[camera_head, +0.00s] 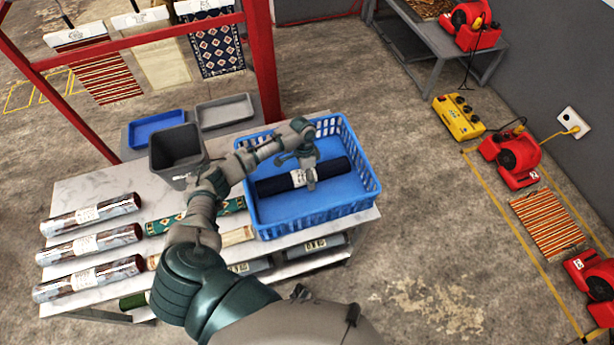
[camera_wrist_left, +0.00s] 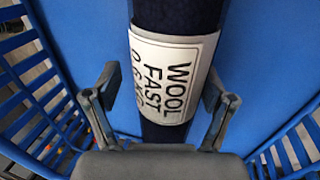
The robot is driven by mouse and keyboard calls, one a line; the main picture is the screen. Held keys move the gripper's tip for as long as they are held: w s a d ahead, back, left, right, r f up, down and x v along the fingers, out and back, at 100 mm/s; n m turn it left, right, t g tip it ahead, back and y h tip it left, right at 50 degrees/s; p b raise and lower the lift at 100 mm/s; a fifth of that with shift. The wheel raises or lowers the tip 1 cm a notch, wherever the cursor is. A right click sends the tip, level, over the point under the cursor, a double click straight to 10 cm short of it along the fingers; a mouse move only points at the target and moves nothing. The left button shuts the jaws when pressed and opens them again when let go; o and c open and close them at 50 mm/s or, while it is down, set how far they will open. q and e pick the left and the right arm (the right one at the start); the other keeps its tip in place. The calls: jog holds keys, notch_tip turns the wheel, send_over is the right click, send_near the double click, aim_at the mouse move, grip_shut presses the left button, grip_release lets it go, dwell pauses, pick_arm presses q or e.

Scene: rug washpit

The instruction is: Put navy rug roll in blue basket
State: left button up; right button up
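The navy rug roll (camera_head: 330,171) lies across the inside of the blue basket (camera_head: 372,188), and it looks to rest on the basket's floor. A white paper band around the roll (camera_wrist_left: 178,15) reads "WOOL FAST" in the left wrist view. My left gripper (camera_head: 305,180) is inside the basket above the middle of the roll. Its two fingers (camera_wrist_left: 163,88) stand apart on either side of the white band, with a visible gap on the left side. The slatted basket walls show on both sides in the wrist view. My right gripper is not in view.
The basket stands at the right end of a pale table (camera_head: 75,190). Several wrapped rolls (camera_head: 95,214) lie at the table's left. A dark grey bin (camera_head: 176,150) stands behind my arm. A red frame (camera_head: 262,60) rises behind the table.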

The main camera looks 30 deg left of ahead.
pick_arm(q)
jog(key=shift+a+r, duration=0.15)
jog(key=p+v, duration=0.1)
jog(key=v, duration=0.9)
jog(key=shift+w+a+r, duration=0.1)
jog(key=shift+a+r, duration=0.1)
jog(key=shift+r, duration=0.15)
jog(key=shift+a+r, duration=0.15)
jog(key=shift+r, duration=0.3)
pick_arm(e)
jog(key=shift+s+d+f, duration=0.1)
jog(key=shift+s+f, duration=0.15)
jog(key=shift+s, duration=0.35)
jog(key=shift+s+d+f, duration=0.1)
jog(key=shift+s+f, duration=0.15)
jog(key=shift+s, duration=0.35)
pick_arm(q)
jog(key=shift+a, duration=0.2)
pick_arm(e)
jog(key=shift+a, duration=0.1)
